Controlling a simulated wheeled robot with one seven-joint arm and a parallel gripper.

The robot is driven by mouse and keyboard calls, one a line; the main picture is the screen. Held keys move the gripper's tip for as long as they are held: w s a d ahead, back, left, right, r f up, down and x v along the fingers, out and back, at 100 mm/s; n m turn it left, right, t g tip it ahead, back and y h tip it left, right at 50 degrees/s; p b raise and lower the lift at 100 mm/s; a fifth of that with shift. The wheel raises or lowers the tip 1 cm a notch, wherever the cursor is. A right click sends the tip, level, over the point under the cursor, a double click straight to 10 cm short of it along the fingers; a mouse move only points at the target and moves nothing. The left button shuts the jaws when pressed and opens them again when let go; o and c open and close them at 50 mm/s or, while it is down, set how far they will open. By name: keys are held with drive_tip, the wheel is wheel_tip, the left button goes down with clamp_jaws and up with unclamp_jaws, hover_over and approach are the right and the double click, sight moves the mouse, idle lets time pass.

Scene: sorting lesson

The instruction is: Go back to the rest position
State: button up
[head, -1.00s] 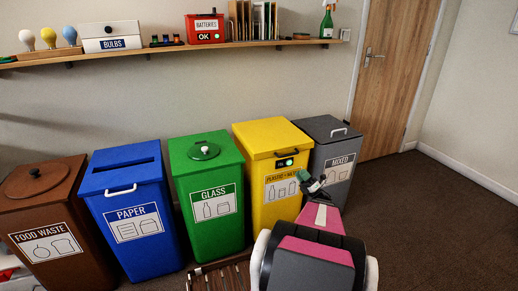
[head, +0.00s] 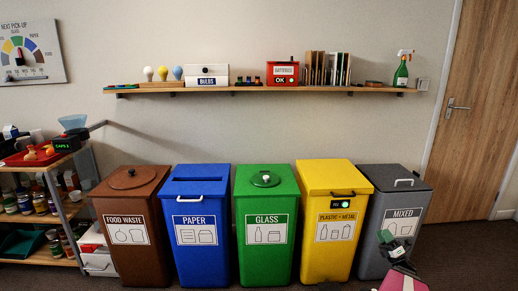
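My gripper (head: 392,246) shows small at the lower right of the head view, at the end of my pink and black arm. It is in front of the grey MIXED bin (head: 383,205) in the picture. A dark green shape shows at its tip; I cannot tell whether it is part of the gripper or something held. The fingers are too small and dark to show whether they are open or shut.
A row of lidded bins stands along the wall: brown food waste (head: 135,220), blue paper (head: 200,225), green glass (head: 267,225), yellow plastic and metal (head: 331,215). A wall shelf (head: 240,88) runs above. A loaded rack (head: 68,200) stands left, a wooden door (head: 478,110) right.

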drive_tip(key=w+a+r+m+h, duration=0.2)
drive_tip(key=w+a+m+h, duration=0.2)
drive_tip(key=w+m+h, duration=0.8)
drive_tip(key=a+f+m+g+h, duration=0.3)
drive_tip(key=a+m+g+h, duration=0.35)
drive_tip(key=m, duration=0.35)
drive_tip(key=s+a+m+g+y, duration=0.2)
drive_tip(key=s+a+g, duration=0.5)
drive_tip(key=a, duration=0.5)
drive_tip(key=s+a+f+m+g+y, duration=0.1)
drive_tip(key=s+a+m+g, duration=0.4)
drive_tip(key=s+a+g, duration=0.3)
drive_tip(key=s+a, duration=0.3)
drive_tip(key=s, duration=0.1)
drive_tip(key=shift+a+f+y, duration=0.25)
drive_tip(key=shift+a+y, duration=0.1)
drive_tip(key=shift+g, duration=0.25)
